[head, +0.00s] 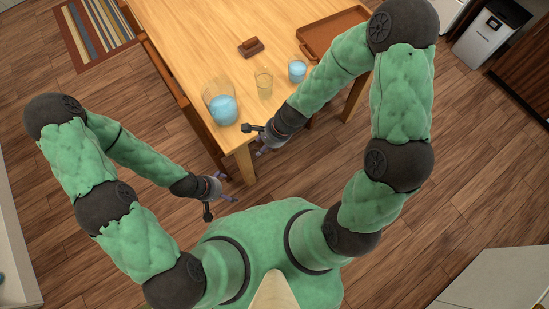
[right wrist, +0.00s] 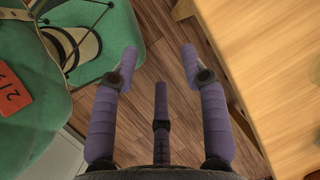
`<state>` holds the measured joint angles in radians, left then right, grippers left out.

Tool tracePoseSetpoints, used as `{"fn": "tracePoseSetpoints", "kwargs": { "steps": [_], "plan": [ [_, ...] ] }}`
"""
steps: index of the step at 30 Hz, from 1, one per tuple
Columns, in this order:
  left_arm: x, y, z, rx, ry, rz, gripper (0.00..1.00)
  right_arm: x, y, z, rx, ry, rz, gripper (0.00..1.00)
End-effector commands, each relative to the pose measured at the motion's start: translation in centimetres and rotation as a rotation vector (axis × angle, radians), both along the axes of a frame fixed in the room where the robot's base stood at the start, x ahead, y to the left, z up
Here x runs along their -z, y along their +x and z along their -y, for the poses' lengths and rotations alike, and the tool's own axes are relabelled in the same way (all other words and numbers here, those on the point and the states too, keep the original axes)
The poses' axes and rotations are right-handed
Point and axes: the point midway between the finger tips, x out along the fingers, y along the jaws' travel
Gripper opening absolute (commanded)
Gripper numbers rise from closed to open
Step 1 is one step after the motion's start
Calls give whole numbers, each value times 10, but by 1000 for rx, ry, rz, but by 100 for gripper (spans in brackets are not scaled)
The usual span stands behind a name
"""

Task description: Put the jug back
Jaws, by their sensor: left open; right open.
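A clear jug (head: 222,108) with blue liquid stands upright near the front left edge of the wooden table. My right gripper (head: 262,139) is open and empty, just off the table's front corner, to the right of and nearer than the jug, not touching it. In the right wrist view its spread fingers (right wrist: 158,60) have only floor between them. My left gripper (head: 216,194) is open and empty over the floor, in front of the table. The jug is not seen in the right wrist view.
On the table (head: 190,45) stand an empty glass (head: 264,86) and a glass with blue liquid (head: 297,72). A small brown object (head: 251,47) and a brown tray (head: 335,33) lie farther back. A chair (head: 180,95) is along the left side. The table's far left is clear.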

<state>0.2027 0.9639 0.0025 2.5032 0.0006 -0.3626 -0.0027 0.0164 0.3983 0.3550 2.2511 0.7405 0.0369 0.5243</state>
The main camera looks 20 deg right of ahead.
Motion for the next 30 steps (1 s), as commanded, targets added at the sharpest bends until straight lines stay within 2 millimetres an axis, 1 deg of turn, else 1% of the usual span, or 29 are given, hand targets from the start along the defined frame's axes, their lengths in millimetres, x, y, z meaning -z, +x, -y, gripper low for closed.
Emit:
{"fn": "tracePoseSetpoints", "kwargs": {
  "steps": [1, 3, 6, 9, 12, 15, 18, 22, 30],
  "plan": [
    [0, 0, 0, 0, 0, 0, 100, 18, -11, 7, -100, -37, 9, 45],
    [0, 0, 0, 0, 0, 0, 100, 38, -22, 16, -248, -80, 39, 45],
    [0, 0, 0, 0, 0, 0, 100, 64, -38, 23, -461, -118, 89, 45],
    [0, 0, 0, 0, 0, 0, 100, 85, -53, 26, -661, -131, 148, 45],
    [0, 0, 0, 0, 0, 0, 100, 101, -66, 23, -826, -126, 209, 45],
    [0, 0, 0, 0, 0, 0, 100, 110, -75, 19, -941, -117, 264, 45],
    [0, 0, 0, 0, 0, 0, 100, 115, -80, 15, -1006, -108, 297, 45],
    [0, 0, 0, 0, 0, 0, 100, 117, -82, 13, -1036, -104, 314, 45],
    [0, 0, 0, 0, 0, 0, 100, 116, -82, 14, -1034, -105, 314, 45]
  ]
}}
